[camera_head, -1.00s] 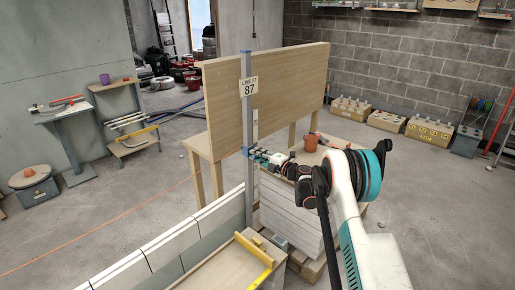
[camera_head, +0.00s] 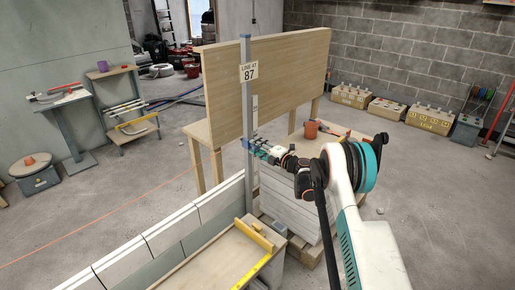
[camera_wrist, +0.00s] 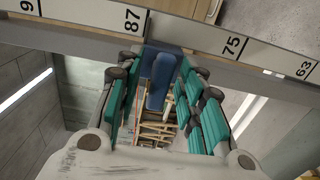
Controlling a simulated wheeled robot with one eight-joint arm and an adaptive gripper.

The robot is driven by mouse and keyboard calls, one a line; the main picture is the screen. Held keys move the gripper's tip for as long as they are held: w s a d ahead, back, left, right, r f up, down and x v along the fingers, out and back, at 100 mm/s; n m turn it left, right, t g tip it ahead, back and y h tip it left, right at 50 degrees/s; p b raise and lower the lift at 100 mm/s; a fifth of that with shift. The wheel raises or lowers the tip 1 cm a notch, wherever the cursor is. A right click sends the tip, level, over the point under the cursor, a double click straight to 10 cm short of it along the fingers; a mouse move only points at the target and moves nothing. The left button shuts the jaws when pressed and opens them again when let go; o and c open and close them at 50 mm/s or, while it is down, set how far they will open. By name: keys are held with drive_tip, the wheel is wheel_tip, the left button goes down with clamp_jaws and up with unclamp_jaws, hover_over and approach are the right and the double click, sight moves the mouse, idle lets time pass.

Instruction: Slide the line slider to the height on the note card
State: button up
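A grey upright post (camera_head: 247,110) carries a note card (camera_head: 249,72) reading "LINE AT 87". The blue line slider (camera_wrist: 161,80) sits on the post's scale in the wrist view, just right of the 87 label (camera_wrist: 131,21) and left of the 75 label (camera_wrist: 232,46). Its exact reading is unclear. My gripper (camera_wrist: 160,75) has one teal finger on each side of the slider's tab. Gaps show beside the tab, so the gripper looks open around it. In the head view my gripper (camera_head: 257,146) reaches the post from the right and mostly hides the slider.
A wooden panel and bench (camera_head: 280,75) stand behind the post. A white block wall (camera_head: 160,237) runs to the left. A board with a yellow level (camera_head: 253,234) lies in front. Open floor lies to the right.

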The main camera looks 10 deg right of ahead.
drive_tip(key=v, duration=1.2)
drive_tip(key=shift+r, duration=0.1)
